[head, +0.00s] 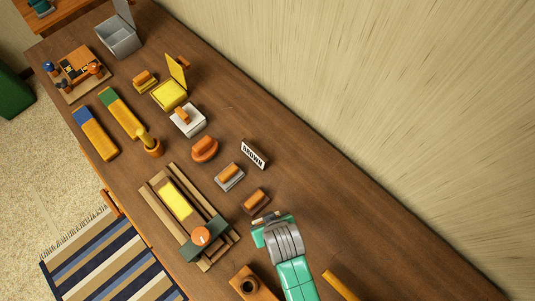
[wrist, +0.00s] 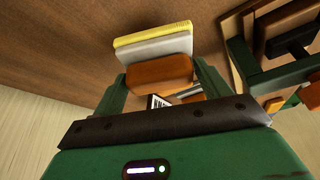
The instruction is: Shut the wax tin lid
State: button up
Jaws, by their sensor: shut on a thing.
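A small square yellow tin (head: 170,95) stands on the bench at the upper middle of the head view, with its yellow lid (head: 177,70) standing up at its back edge. It looks like the wax tin, though no label shows on it. My gripper (head: 268,222) is well away from it, toward the lower middle. In the wrist view my gripper (wrist: 160,85) is shut on a wooden-handled block (wrist: 160,70) with a grey body and a yellow face. The block mostly hides behind my gripper in the head view. The tin is not clear in the wrist view.
A grey box (head: 118,38) with a raised lid stands at the far end. Several wooden-handled blocks, a BROWN card (head: 254,154) and a wooden frame (head: 190,215) with a yellow strip lie between.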

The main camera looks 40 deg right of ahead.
notch_tip(320, 180, down, 4)
jog(key=shift+f+b, duration=0.1)
jog(key=shift+b, duration=0.3)
jog(key=o, duration=1)
jog(key=shift+c, duration=0.2)
jog(key=p+v, duration=0.2)
jog(key=v, duration=1)
